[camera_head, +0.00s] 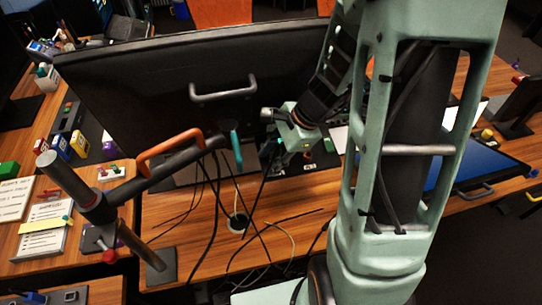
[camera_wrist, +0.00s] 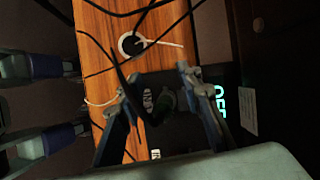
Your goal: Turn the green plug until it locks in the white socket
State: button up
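In the wrist view my gripper (camera_wrist: 154,72) has its two fingers spread wide, with a gap between the tips. A dark, slightly greenish rounded piece (camera_wrist: 166,101) shows between the fingers, next to a round label; it may be the green plug, but it is too dark to be sure. No finger is clearly touching it. In the head view my gripper (camera_head: 291,152) is low behind the desk's middle, in front of the large black monitor, and its fingertips are small and partly hidden. I cannot make out the white socket in either view.
A wooden desk (camera_head: 200,235) carries loose black cables and a round white-rimmed cable hole (camera_head: 238,222). A dark monitor (camera_head: 150,90) stands behind. A dark stand with an orange handle (camera_head: 168,146) is at left. A blue screen (camera_head: 475,160) lies at right.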

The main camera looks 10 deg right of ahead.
jog(key=shift+c, duration=0.2)
grip_shut()
dwell(0.3)
